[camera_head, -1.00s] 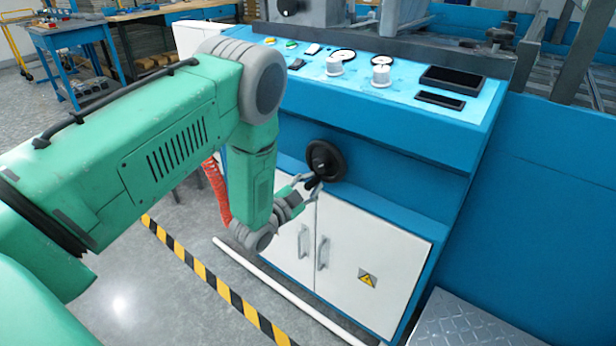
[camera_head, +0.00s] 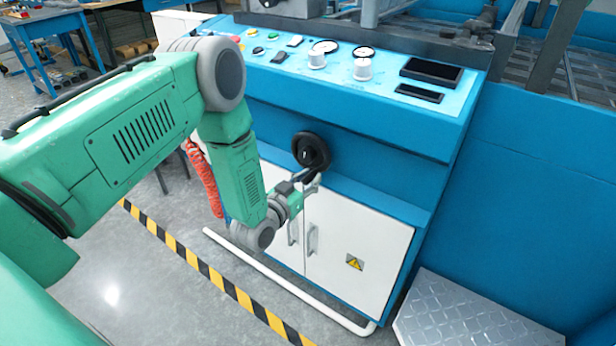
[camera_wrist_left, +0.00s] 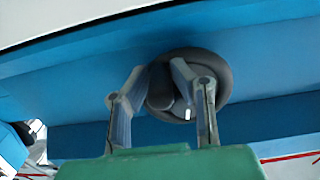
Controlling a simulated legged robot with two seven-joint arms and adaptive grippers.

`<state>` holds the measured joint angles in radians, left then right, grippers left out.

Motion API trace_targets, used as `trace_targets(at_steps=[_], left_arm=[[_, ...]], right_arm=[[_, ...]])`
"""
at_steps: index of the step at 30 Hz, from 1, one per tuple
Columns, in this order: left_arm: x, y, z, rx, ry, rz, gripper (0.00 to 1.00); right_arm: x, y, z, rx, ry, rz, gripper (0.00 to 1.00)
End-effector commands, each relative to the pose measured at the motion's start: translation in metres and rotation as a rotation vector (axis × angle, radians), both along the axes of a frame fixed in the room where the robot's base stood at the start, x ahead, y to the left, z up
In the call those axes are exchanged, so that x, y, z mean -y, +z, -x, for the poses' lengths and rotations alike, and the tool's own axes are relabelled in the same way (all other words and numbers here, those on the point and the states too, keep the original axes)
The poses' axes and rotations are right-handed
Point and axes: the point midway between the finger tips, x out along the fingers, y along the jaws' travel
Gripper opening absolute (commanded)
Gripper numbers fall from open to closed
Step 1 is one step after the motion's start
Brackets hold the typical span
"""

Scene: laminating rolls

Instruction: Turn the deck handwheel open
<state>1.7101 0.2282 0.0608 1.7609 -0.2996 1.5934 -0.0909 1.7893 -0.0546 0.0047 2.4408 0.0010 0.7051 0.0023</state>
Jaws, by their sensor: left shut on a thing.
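The black deck handwheel (camera_head: 308,146) is mounted on the blue front of the machine, above the white cabinet doors. My left gripper (camera_head: 311,181) is at the wheel's lower edge. In the left wrist view, the two fingers of my left gripper (camera_wrist_left: 162,85) are shut on the dark grip of the handwheel, one on each side. The wheel's round rim (camera_wrist_left: 222,82) shows behind and right of the fingers. The fingers hide part of the wheel and grip. My right gripper is not in view.
The control panel (camera_head: 385,78) with knobs and gauges slopes above the wheel. White cabinet doors (camera_head: 370,235) with handles are below it. A white floor rail (camera_head: 285,280) runs in front of the cabinet. A metal step (camera_head: 465,315) stands at lower right.

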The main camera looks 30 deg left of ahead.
Motion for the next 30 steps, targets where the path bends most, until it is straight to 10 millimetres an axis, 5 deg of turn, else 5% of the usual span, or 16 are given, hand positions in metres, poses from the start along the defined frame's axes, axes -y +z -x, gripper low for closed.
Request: trace_targets(at_steps=[17, 18, 19, 30], left_arm=[[0.0002, 0.0032, -0.0014, 0.004, 0.002, 0.03, 0.0], [0.0002, 0.0031, -0.0013, 0.004, 0.002, 0.03, 0.3], [0.0002, 0.003, -0.0012, 0.003, 0.002, 0.03, 0.39], [0.0006, 0.001, 0.0026, -0.002, 0.001, 0.03, 0.39]], right_arm=[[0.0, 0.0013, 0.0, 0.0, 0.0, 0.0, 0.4], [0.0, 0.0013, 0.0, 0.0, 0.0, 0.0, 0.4], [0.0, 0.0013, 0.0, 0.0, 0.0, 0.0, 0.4], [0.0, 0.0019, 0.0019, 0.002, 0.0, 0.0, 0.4]])
